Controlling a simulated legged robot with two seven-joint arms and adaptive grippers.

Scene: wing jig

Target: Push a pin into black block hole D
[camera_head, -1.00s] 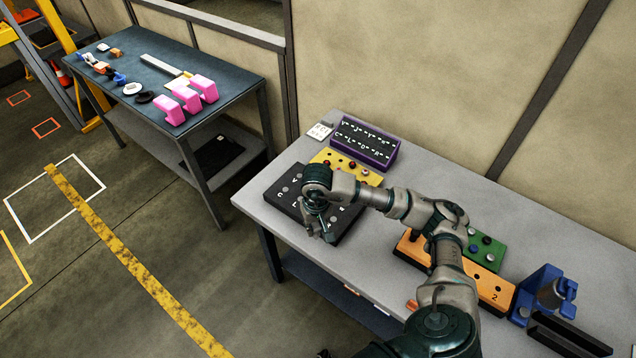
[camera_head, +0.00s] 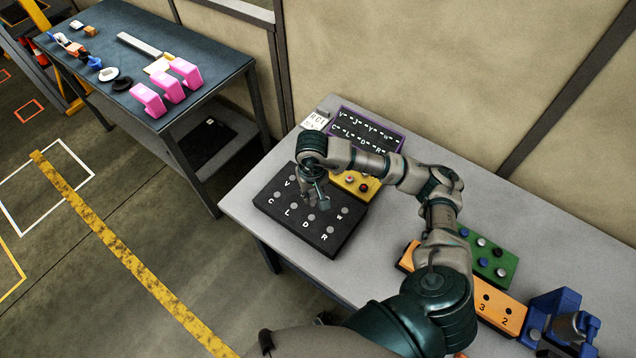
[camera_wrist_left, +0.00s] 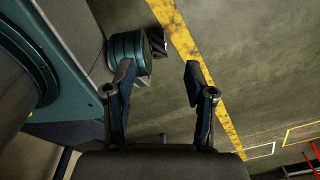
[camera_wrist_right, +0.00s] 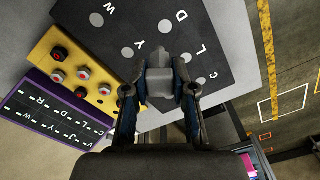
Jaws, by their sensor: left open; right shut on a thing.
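The black block (camera_head: 270,205) lies on the grey table in the head view, with white letters and round grey spots on its top. The letter D (camera_head: 305,223) is near its front edge, between L and R; it also shows at the top of the right wrist view (camera_wrist_right: 182,15). My right gripper (camera_head: 318,201) is over the block. I cannot tell whether the pin touches the block. My left gripper (camera_wrist_left: 160,78) is open and empty in the left wrist view, away from the block.
A yellow block (camera_head: 352,186) with red and grey knobs and a purple letter panel (camera_head: 378,136) stand behind the black block. Orange (camera_head: 500,311) and green (camera_head: 490,257) blocks and a blue fixture (camera_head: 560,315) are at the right. Another table (camera_head: 195,85) stands at the left.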

